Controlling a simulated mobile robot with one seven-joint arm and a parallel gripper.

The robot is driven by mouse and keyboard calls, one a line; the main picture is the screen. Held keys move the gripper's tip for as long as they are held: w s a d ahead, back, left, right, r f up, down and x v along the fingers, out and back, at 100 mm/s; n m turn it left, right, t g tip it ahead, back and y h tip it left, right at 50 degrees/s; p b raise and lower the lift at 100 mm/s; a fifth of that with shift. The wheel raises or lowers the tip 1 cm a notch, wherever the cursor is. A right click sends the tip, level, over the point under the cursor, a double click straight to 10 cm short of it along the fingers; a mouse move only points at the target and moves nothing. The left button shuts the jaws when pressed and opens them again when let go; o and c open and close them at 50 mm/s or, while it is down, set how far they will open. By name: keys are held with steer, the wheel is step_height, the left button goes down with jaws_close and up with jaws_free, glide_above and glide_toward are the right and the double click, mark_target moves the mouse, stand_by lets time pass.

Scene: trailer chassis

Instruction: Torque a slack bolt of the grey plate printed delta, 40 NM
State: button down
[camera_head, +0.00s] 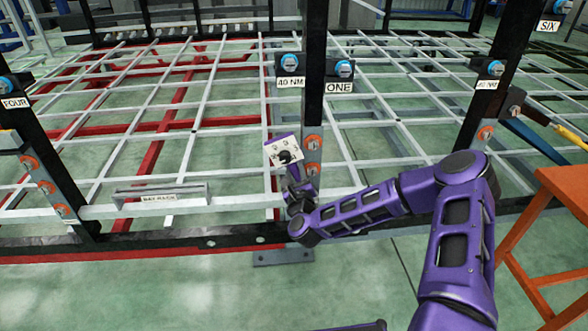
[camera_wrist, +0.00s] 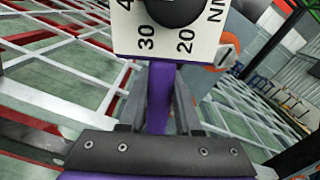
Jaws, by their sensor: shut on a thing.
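My gripper (camera_head: 294,184) is shut on the purple handle of a torque tool with a white dial face (camera_head: 284,151). In the wrist view the purple handle (camera_wrist: 159,95) stands between the fingers, and the dial (camera_wrist: 134,42) shows 30, 20 and NM around a black knob. The tool is in front of the middle black post. Just right of it, a grey plate (camera_head: 313,157) carries orange-ringed bolts in a column. One orange-ringed bolt (camera_wrist: 226,54) shows beside the dial in the wrist view. I cannot read "delta" on any plate. I cannot tell which bolt is slack.
Signs read 40 NM (camera_head: 290,83) and ONE (camera_head: 339,87), under blue bolts on the middle post. Other bolted plates are on the left post (camera_head: 44,178) and right post (camera_head: 484,136). A labelled rack (camera_head: 160,194) lies left. An orange stand (camera_head: 545,230) is at right.

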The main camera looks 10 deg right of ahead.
steer(key=shift+d+r+m, duration=0.2)
steer(key=shift+d+m, duration=0.2)
steer(key=shift+d, duration=0.15)
steer(key=shift+d+r+m, duration=0.15)
steer(key=shift+d+m, duration=0.25)
steer(key=shift+d, duration=0.15)
steer(key=shift+d, duration=0.15)
steer(key=shift+d+r+m, duration=0.15)
steer(key=shift+d+m, duration=0.85)
steer(key=shift+d, duration=0.1)
steer(key=shift+d+m, duration=0.9)
steer(key=shift+d, duration=0.35)
steer(key=shift+d, duration=0.1)
steer(key=shift+d+m, duration=0.6)
steer(key=shift+d, duration=0.05)
